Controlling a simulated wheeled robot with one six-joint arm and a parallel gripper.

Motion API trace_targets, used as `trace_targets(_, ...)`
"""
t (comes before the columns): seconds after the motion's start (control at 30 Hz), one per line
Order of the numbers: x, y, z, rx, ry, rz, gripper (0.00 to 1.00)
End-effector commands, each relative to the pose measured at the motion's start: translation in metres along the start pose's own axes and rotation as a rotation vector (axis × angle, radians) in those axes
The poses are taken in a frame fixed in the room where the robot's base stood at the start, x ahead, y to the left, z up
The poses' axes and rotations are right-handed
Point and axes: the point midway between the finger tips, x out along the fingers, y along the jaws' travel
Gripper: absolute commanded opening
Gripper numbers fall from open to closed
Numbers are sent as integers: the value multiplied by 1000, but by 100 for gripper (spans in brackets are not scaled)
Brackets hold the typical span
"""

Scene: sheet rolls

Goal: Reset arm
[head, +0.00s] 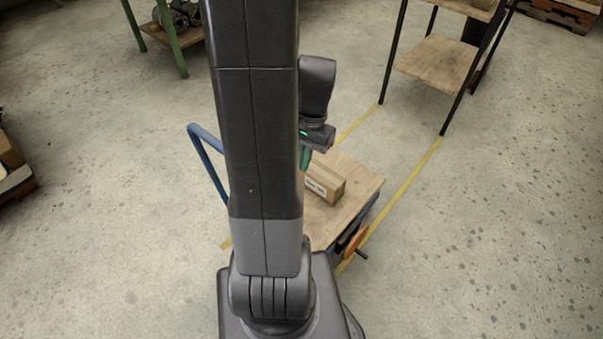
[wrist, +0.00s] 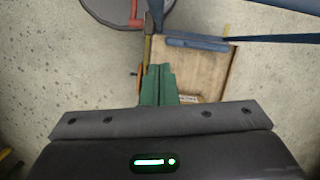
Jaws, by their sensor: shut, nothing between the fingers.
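My gripper (wrist: 158,86) shows in the wrist view with its green fingers together and nothing between them. In the head view my gripper (head: 305,158) hangs at the right of my dark upright arm, above a wooden-topped cart. My arm hides part of the cart and most of the gripper there.
The cart (head: 353,208) has a blue handle (head: 208,150) and carries a cardboard box (head: 325,183). Yellow floor lines run beside it. A shelf rack (head: 440,62) stands at the upper right, a green-legged table (head: 171,38) at the upper left. Open floor lies on both sides.

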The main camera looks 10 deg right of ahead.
Motion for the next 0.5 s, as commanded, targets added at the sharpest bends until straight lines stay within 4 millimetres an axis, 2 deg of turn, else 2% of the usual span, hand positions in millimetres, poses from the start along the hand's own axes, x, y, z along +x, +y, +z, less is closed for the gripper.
trace_targets(0.17,-13,0,0,0,0,0,0)
trace_targets(0.5,-14,0,0,0,0,0,0)
